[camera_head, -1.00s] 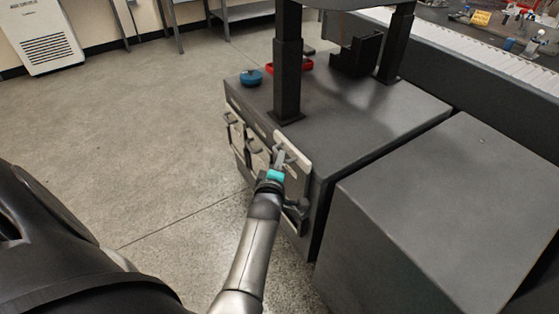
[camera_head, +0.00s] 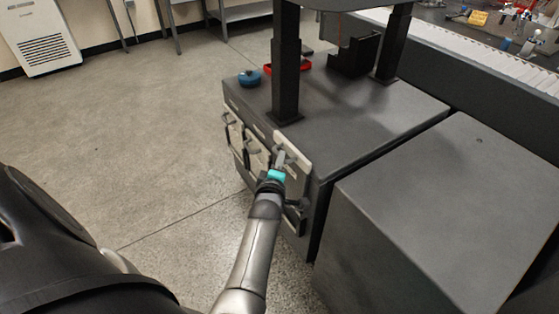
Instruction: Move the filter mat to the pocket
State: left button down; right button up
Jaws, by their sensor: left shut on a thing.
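A cream panel (camera_head: 295,150), which I take to be the filter mat, is on the near side of the dark machine base. My left gripper (camera_head: 281,160), with a teal band behind its fingers, is shut at the grey handle on this panel. The fingertips are small and partly hide the handle. More cream panels with grey handles sit to its left, one of them at the far left end (camera_head: 234,130). I cannot tell which opening is the pocket. My right gripper is not in view.
The machine base (camera_head: 375,115) carries dark columns, a red tray (camera_head: 305,66), a blue round object (camera_head: 249,77) and a black bracket (camera_head: 350,62). A large dark block (camera_head: 440,215) stands to the right. The floor (camera_head: 130,150) at left is clear.

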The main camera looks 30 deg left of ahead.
aim_at(296, 181)
pick_arm(q)
jog(key=shift+w+d, duration=0.3)
jog(key=shift+d, duration=0.05)
jog(key=shift+f+b, duration=0.95)
jog(key=shift+f, duration=0.25)
jog(key=shift+s+p, duration=0.15)
jog(key=shift+p, duration=0.15)
jog(key=shift+f, duration=0.15)
